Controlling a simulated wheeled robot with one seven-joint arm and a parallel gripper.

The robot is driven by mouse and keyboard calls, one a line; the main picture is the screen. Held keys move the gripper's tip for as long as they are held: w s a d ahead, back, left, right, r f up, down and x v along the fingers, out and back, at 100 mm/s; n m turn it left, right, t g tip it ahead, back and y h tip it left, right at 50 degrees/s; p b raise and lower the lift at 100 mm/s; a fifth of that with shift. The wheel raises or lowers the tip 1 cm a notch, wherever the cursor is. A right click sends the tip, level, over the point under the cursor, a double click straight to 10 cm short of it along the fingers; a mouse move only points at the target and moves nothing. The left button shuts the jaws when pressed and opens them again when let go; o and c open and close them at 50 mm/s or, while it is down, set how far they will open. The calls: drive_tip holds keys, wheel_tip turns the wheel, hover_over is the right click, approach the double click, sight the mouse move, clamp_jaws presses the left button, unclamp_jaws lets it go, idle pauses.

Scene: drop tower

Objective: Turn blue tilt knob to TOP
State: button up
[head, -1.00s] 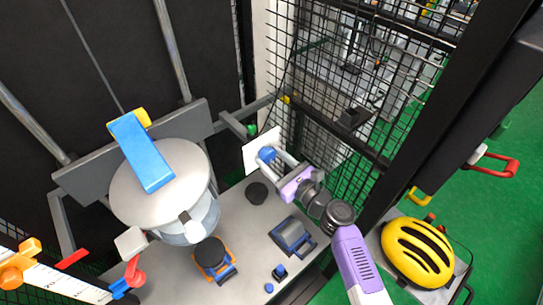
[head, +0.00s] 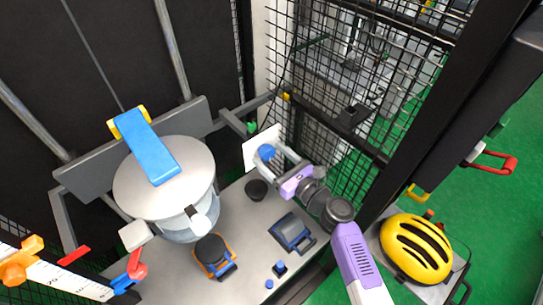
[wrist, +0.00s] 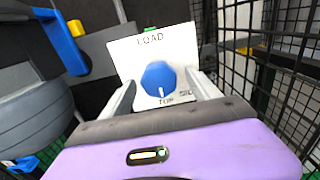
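The blue tilt knob (wrist: 158,78) sits on a white panel (wrist: 125,58) marked LOAD above and TOP below, with a partly hidden label at lower right. Its white pointer line faces down towards the TOP label. My gripper (wrist: 161,80) is in front of the panel with one finger on each side of the knob. Small gaps show between fingers and knob, so it looks open and not clamped. In the head view the knob (head: 266,152) shows at the end of my gripper (head: 272,155), partly hidden by the fingers.
Black wire mesh (head: 345,165) stands close right of my arm. A large grey cylinder (head: 140,190) with a blue bar (head: 150,150) stands to the left. The grey table (head: 235,225) below carries several small items. A yellow helmet (head: 415,248) lies at the right.

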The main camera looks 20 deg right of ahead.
drive_tip(key=v, duration=0.7)
drive_tip(key=shift+s+b, duration=0.3)
drive_tip(key=shift+s, duration=0.05)
drive_tip(key=shift+d, duration=0.1)
drive_tip(key=s+d+n+g+h, duration=0.1)
drive_tip(key=s+d+n+h, duration=0.15)
drive_tip(key=s+n, duration=0.45)
drive_tip(key=s+d+n+h, duration=0.2)
drive_tip(key=s+n+h, duration=0.2)
drive_tip(key=n, duration=0.5)
drive_tip(key=s+a+r+n, duration=0.2)
drive_tip(key=s+n, duration=0.3)
drive_tip(key=s, duration=0.3)
drive_tip(key=s+a+r+n+g, duration=0.1)
drive_tip(key=s+r+n, duration=0.3)
drive_tip(key=s, duration=0.5)
drive_tip(key=s+a+r+n, duration=0.4)
drive_tip(key=s+n, duration=0.3)
drive_tip(key=s, duration=0.1)
drive_tip(key=shift+s+y, duration=0.15)
drive_tip(key=shift+y, duration=0.3)
